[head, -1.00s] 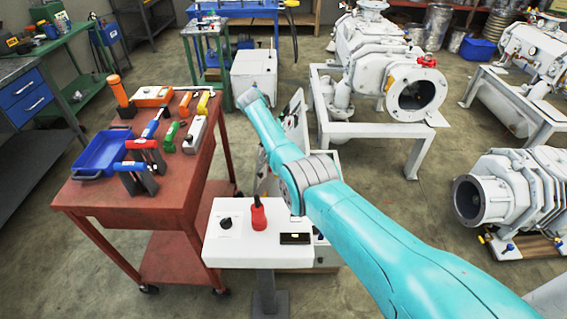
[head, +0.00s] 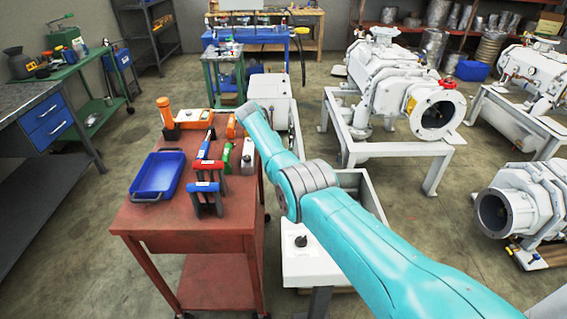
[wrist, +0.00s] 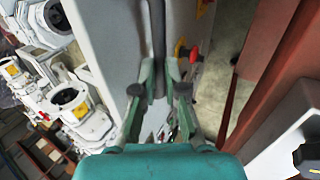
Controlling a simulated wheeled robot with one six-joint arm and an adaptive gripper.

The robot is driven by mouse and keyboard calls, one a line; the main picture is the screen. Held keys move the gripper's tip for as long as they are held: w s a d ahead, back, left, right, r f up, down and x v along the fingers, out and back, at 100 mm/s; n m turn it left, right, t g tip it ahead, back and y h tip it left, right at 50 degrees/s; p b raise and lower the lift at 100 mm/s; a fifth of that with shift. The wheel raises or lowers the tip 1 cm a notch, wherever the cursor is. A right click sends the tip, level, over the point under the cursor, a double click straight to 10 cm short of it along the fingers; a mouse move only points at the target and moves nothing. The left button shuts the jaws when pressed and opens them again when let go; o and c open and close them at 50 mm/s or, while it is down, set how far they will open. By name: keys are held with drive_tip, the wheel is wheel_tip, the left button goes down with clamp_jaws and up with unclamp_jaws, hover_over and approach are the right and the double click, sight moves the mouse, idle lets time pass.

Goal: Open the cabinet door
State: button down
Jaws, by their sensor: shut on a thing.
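The cabinet (head: 374,186) is a pale grey box behind my arm in the head view, and part of its inside shows. A thin pale panel, which looks like its door (head: 297,134), stands nearly edge-on to the left of it, partly hidden by my arm. In the wrist view the pale door panel (wrist: 112,40) runs up the left of the middle. My gripper (wrist: 163,92) is shut at a dark upright edge or handle of this panel; which one I cannot tell. My gripper is hidden in the head view.
A red tool cart (head: 160,219) with a blue tray (head: 158,174) and tools stands close on the left. A white console (head: 308,262) with a black knob is below my arm. Large white pumps (head: 395,85) on frames stand right. Floor shows between the cabinet and pumps.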

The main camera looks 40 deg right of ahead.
drive_tip(key=shift+s+a+f, duration=0.1)
drive_tip(key=shift+s+f, duration=0.05)
drive_tip(key=shift+f, duration=0.4)
drive_tip(key=shift+s+f, duration=0.15)
drive_tip(key=shift+f, duration=0.4)
drive_tip(key=c, duration=1.6)
unclamp_jaws()
drive_tip(key=o, duration=0.4)
drive_tip(key=shift+w+d+f, duration=0.2)
drive_tip(key=shift+d+f, duration=0.05)
drive_tip(key=shift+f, duration=0.05)
drive_tip(key=shift+r, duration=0.25)
drive_tip(key=shift+w+a+r, duration=0.1)
drive_tip(key=shift+r, duration=0.05)
drive_tip(key=v, duration=1.1)
drive_tip(key=shift+w+a+r, duration=0.1)
drive_tip(key=shift+w+r, duration=0.05)
drive_tip(key=shift+r, duration=0.15)
